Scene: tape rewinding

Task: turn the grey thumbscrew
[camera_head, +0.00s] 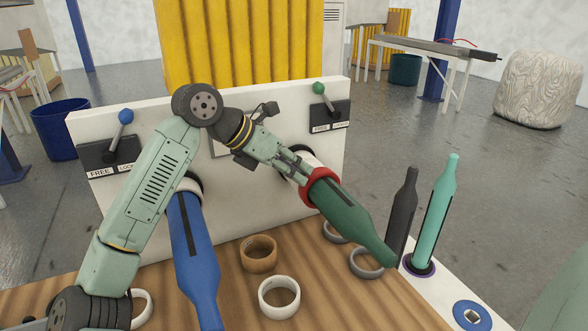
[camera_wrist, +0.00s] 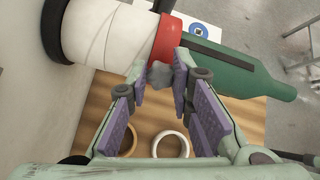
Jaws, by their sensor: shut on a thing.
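The grey thumbscrew (camera_wrist: 160,75) shows in the wrist view as a small lumpy knob at the edge of the red collar (camera_wrist: 167,42). My gripper (camera_wrist: 162,80) is shut on it, with a purple-padded finger on either side. In the head view my gripper (camera_head: 300,172) reaches down to the red collar (camera_head: 318,184), and the thumbscrew cannot be made out there. The collar sits around a shaft between a white tape roll (camera_wrist: 108,30) and a green bottle-shaped piece (camera_wrist: 230,62). The green piece also shows in the head view (camera_head: 350,218).
A blue bottle-shaped piece (camera_head: 192,250) sticks out of the white panel (camera_head: 235,225). Tape rings (camera_head: 279,297) lie on the wooden table (camera_head: 340,300). Dark and teal bottles (camera_head: 436,215) stand at right. Two levers, blue-knobbed (camera_head: 126,117) and green-knobbed (camera_head: 319,89), are on the panel.

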